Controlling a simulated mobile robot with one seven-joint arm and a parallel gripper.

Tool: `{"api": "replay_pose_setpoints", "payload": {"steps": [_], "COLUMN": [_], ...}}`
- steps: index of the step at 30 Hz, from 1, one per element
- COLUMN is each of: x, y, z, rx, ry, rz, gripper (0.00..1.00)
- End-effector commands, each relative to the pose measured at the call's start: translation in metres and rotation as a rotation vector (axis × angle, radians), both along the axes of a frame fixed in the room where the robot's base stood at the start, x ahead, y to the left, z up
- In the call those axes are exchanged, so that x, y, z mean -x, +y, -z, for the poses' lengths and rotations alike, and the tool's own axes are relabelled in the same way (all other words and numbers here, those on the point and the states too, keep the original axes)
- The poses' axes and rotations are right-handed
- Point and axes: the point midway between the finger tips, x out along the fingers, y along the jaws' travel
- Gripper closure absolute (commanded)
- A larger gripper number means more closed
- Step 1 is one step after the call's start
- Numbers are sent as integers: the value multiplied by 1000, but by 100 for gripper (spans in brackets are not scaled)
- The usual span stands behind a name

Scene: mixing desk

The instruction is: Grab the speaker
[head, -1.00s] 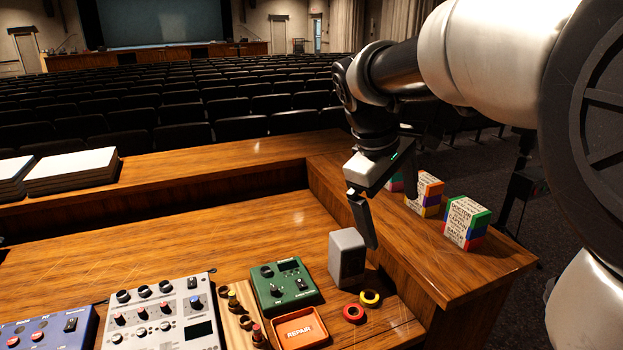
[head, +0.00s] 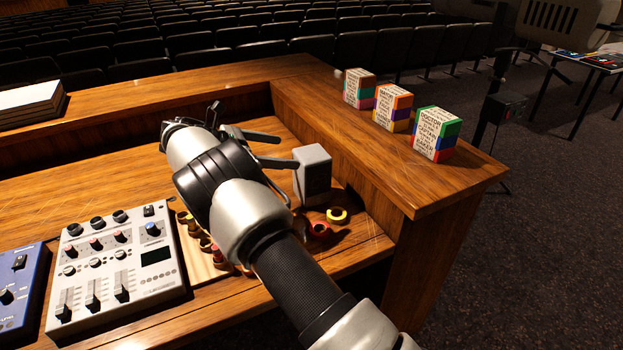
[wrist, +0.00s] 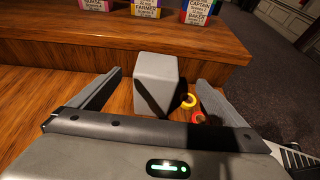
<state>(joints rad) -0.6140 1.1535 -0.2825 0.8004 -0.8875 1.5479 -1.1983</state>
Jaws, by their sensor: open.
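The speaker (head: 313,174) is a small grey box standing upright on the wooden desk, near the raised ledge at the right. It also shows in the wrist view (wrist: 156,84), ahead of my gripper and between the lines of the two fingers. My gripper (head: 285,150) is open, with its fingers pointing right toward the speaker. In the wrist view my gripper (wrist: 160,88) has one finger on each side of the speaker, with visible gaps. Whether the fingertips reach past its near face is hard to tell. My arm hides part of the desk in the head view.
A yellow ring (head: 337,215) and a red ring (head: 320,230) lie just in front of the speaker. A grey mixer (head: 115,260) and a blue device (head: 20,290) are at the left. Three colourful boxes, one of them green-topped (head: 436,134), stand on the ledge.

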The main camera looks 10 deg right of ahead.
Motion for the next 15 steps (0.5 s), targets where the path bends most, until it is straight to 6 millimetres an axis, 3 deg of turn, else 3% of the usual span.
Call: {"api": "replay_pose_setpoints", "payload": {"steps": [9,15], "x": [-17,-23], "y": [-63,-83], "z": [28,36], "rx": [-1,-4], "ry": [0,-1], "rz": [4,2], "gripper": [4,4]}}
